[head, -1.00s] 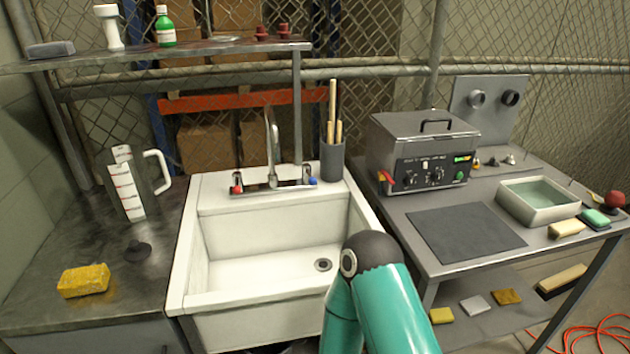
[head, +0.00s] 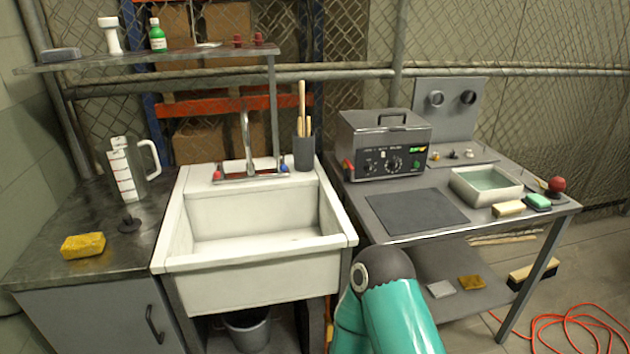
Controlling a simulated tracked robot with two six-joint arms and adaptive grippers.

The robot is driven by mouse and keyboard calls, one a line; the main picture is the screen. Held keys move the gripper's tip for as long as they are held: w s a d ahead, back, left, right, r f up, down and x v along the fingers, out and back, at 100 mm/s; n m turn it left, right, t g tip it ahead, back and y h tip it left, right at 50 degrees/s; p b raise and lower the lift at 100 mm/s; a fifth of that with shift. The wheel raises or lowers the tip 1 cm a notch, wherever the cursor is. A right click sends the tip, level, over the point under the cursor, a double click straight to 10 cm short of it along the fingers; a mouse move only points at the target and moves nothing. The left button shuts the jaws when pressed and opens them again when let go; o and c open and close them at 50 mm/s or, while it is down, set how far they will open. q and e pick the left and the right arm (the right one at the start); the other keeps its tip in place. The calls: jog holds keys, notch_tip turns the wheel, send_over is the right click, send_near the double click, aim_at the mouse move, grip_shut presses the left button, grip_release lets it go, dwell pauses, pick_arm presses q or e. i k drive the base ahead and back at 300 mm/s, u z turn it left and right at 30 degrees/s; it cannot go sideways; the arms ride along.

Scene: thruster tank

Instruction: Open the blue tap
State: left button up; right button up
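The blue tap (head: 284,165) is a small blue-marked handle at the right end of the faucet base on the back ledge of the white sink (head: 255,270). A red-marked tap (head: 217,176) sits at the left end. The tall metal spout (head: 247,140) rises between them. A teal and dark grey link of one of my arms shows at the bottom centre, in front of the sink's right side. Neither gripper is in view.
A dark pot with wooden sticks (head: 303,152) stands close to the right of the blue tap. A grey heated bath (head: 384,145) stands on the right bench. A jug (head: 128,170) and yellow sponge (head: 83,246) are on the left counter. The basin is empty.

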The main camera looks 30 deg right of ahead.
aim_at(280, 159)
jog(key=k, duration=0.95)
jog(key=z, duration=0.65)
jog(key=i, duration=1)
jog(key=z, duration=0.05)
